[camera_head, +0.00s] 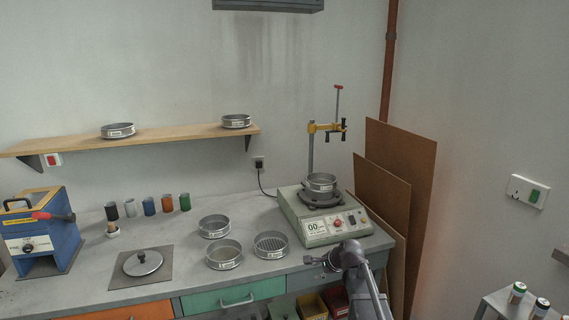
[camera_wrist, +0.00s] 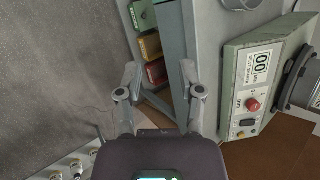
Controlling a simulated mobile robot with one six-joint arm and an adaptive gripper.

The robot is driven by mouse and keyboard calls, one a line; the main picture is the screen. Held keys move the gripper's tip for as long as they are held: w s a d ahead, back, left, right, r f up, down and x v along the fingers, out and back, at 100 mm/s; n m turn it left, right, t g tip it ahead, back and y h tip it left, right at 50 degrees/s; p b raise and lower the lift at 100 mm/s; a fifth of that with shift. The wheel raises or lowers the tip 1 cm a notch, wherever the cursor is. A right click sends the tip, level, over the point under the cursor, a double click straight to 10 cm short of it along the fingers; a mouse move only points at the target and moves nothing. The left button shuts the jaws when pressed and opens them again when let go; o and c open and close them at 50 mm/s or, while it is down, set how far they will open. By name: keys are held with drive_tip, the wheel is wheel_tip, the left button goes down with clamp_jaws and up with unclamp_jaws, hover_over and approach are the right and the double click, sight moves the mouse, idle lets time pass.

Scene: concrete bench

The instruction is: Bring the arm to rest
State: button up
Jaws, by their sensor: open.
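My gripper (camera_head: 316,265) hangs in front of the bench's front edge, below and left of the sieve shaker (camera_head: 318,226). In the wrist view my gripper (camera_wrist: 159,74) has its two fingers spread apart with nothing between them. Behind the fingers the wrist view shows the bench front and coloured bins (camera_wrist: 150,45) below it. The shaker, with its display and red knob, is at the right of the wrist view (camera_wrist: 253,82). One sieve (camera_head: 321,183) sits on the shaker under a yellow clamp (camera_head: 326,128).
Three sieves (camera_head: 270,245) lie on the bench (camera_head: 190,260) left of the shaker. A lid (camera_head: 143,263) rests on a dark plate. Coloured cups (camera_head: 149,206) and a blue machine (camera_head: 40,240) stand further left. Boards (camera_head: 395,160) lean at right. A side stand (camera_head: 500,305) holds small jars.

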drive_tip(key=s+d+n+g+h+p, duration=0.2)
drive_tip(key=s+n, duration=0.5)
drive_tip(key=s, duration=0.5)
drive_tip(key=s+d+n+g+h+p, duration=0.2)
drive_tip(key=s+n, duration=0.6)
drive_tip(key=s, duration=0.5)
drive_tip(key=shift+s+d+g+h, duration=0.15)
drive_tip(key=shift+d+g+h, duration=0.45)
drive_tip(key=shift+d+g, duration=0.35)
